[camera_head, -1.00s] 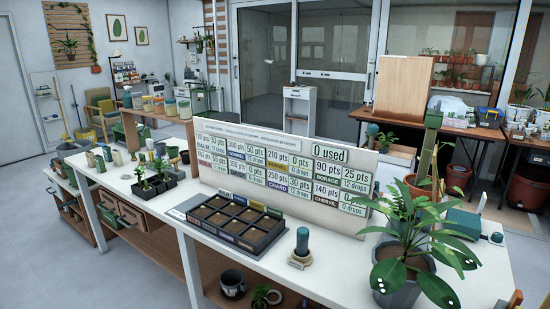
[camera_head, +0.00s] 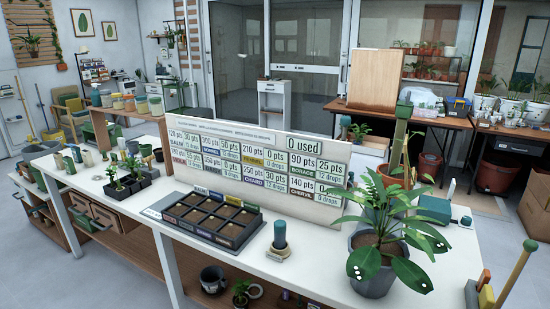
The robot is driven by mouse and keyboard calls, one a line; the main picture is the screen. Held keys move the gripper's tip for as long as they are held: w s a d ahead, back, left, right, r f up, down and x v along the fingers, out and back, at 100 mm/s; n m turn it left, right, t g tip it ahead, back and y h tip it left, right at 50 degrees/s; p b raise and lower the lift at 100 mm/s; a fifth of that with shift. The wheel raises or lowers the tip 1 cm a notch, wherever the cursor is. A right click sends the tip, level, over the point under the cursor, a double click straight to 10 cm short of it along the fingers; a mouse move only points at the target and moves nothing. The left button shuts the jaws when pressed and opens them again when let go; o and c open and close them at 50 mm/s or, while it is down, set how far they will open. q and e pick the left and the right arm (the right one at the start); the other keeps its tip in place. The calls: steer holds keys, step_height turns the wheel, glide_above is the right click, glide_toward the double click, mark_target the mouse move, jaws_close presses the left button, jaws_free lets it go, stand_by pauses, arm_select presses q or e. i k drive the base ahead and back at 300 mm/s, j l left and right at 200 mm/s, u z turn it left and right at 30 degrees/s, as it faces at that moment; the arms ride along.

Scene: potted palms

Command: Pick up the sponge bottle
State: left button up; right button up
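A small dark teal bottle (camera_head: 280,236), which looks like the sponge bottle, stands upright on a pale round base with a small label at the front of the white table (camera_head: 330,276). It is between the seedling tray and a large potted plant. Nothing touches it from above. Neither of my grippers shows in the head view.
A black seedling tray (camera_head: 208,238) is left of the bottle, with a tall price board (camera_head: 260,160) behind. A leafy plant in a grey pot (camera_head: 372,284) stands to the right. Handled tools (camera_head: 516,272) are at the right edge. The table around the bottle is clear.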

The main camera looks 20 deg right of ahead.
mark_target(280, 225)
steer(key=i+j+z, duration=0.65)
steer(key=j, duration=0.35)
steer(key=i, duration=0.05)
